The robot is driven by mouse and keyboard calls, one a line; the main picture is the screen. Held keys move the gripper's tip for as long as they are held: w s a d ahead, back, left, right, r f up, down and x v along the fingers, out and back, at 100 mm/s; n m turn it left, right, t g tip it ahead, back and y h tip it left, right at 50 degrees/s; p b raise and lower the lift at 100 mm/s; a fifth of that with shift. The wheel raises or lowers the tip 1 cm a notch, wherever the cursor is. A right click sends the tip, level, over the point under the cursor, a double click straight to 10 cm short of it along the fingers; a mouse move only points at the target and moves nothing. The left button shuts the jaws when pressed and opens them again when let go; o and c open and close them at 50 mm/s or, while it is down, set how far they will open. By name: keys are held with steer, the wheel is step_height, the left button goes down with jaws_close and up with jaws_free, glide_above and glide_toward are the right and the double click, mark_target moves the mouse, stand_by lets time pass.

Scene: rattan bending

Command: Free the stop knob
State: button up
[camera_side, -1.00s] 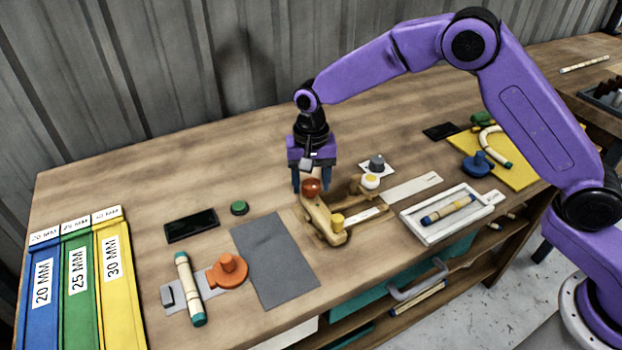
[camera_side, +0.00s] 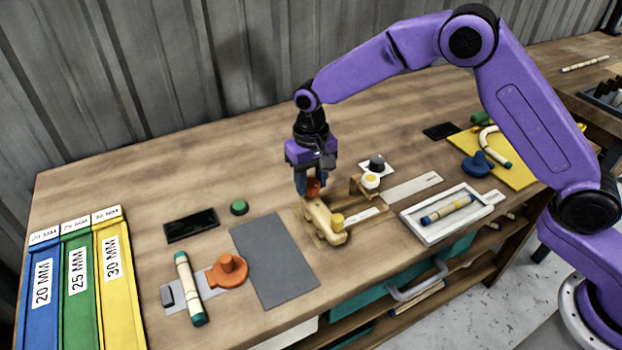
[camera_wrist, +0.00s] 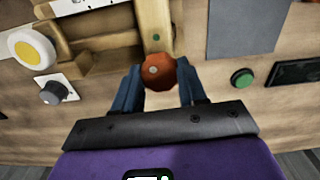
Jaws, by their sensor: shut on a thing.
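The red-orange stop knob (camera_wrist: 161,72) is at the end of a wooden block of the bending jig (camera_side: 325,222). My gripper (camera_side: 313,188) points down and is shut on the knob. In the wrist view the knob sits between my two blue fingertips (camera_wrist: 161,80), beside the wooden bar (camera_wrist: 155,22). I cannot tell whether the knob still touches the wood. A white button with a yellow top (camera_side: 371,181) is on the far right of the jig.
A grey dial (camera_side: 377,162) is behind the jig. A green button (camera_side: 239,207) and a dark panel (camera_side: 191,225) lie to the left. A grey mat (camera_side: 275,262) is bare. A white tray (camera_side: 413,228) holding a rattan piece is to the right.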

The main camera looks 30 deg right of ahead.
mark_target(312, 183)
steer(key=n, duration=1.3)
steer(key=shift+w, duration=0.1)
stand_by(0.4)
steer(key=o, duration=1.1)
steer(key=shift+c, duration=0.2)
steer(key=shift+r, duration=0.1)
step_height(312, 183, up, 17)
steer(key=shift+r, duration=0.15)
